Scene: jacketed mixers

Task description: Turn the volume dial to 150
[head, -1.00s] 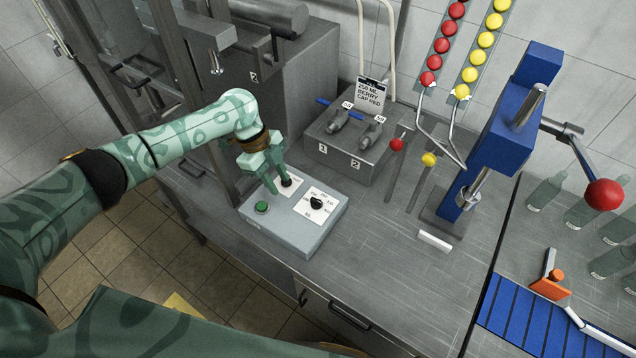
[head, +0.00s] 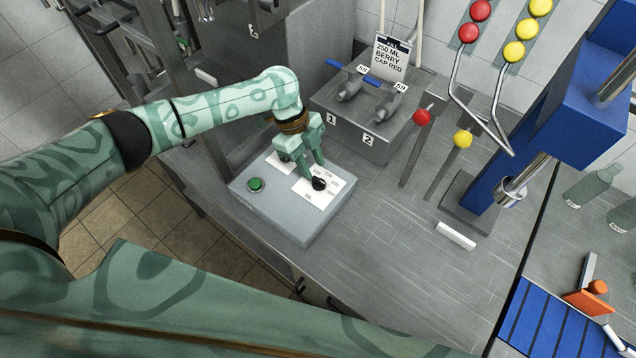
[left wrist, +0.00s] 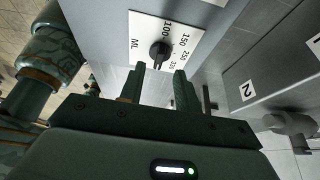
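The black volume dial (head: 319,184) stands on a white label on the grey control box (head: 283,217). In the left wrist view the dial (left wrist: 160,52) has printed marks 100, 150, 250 and 330 around it, with ML to one side. Which mark it points to is unclear. My left gripper (head: 308,172) is just above and beside the dial. In the left wrist view the two fingers (left wrist: 156,84) are apart, with the dial ahead of the gap and nothing between them. The second label on the box is partly hidden by the gripper. My right gripper is out of view.
A green button (head: 255,184) is on the box. A block with valves (head: 362,118) numbered 1 and 2 stands behind, with a sign (head: 391,56) reading 250 ML BERRY CAP RED. A blue press (head: 575,110) stands right.

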